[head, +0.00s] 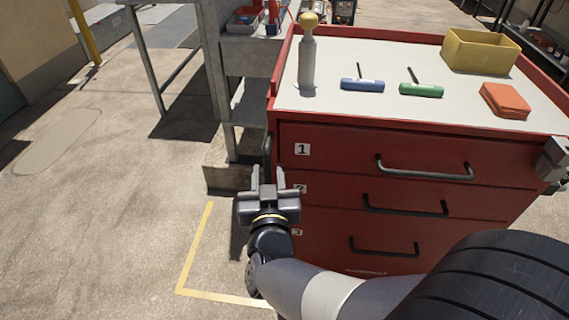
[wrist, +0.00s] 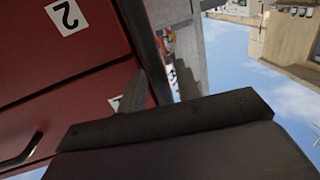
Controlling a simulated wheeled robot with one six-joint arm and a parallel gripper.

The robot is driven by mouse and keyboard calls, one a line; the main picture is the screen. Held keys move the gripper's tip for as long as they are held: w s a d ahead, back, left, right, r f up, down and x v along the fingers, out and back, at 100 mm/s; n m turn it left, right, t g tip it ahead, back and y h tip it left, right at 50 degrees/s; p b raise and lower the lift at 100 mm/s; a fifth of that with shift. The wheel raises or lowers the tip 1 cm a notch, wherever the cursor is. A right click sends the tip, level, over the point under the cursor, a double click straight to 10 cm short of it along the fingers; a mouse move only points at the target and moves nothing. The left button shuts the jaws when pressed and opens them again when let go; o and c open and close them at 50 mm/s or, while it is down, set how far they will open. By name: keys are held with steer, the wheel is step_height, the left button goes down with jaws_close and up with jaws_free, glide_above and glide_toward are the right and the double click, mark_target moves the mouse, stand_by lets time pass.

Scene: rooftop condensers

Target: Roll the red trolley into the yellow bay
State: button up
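The red trolley (head: 330,150) stands upright at the right in the head view, with a pale top and three numbered drawers with dark bar handles. Its red front and the "2" label also show in the wrist view (wrist: 100,50). A yellow floor line (head: 193,250) marks a corner of the bay to the left of the trolley's front. The rest of the bay outline is hidden behind my arm and the trolley. My gripper (head: 268,176) is at the trolley's front left edge, fingers apart and empty. I cannot tell whether it touches the trolley.
On the trolley top are a bottle (head: 307,62), blue (head: 362,85) and green (head: 421,90) T-handled tools, a yellow bin (head: 480,52) and an orange block (head: 505,100). A grey bench (head: 245,58) stands behind left. Concrete floor (head: 90,220) at the left is clear.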

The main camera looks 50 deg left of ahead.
steer(key=shift+a, duration=0.1)
jaws_close()
stand_by(1.4)
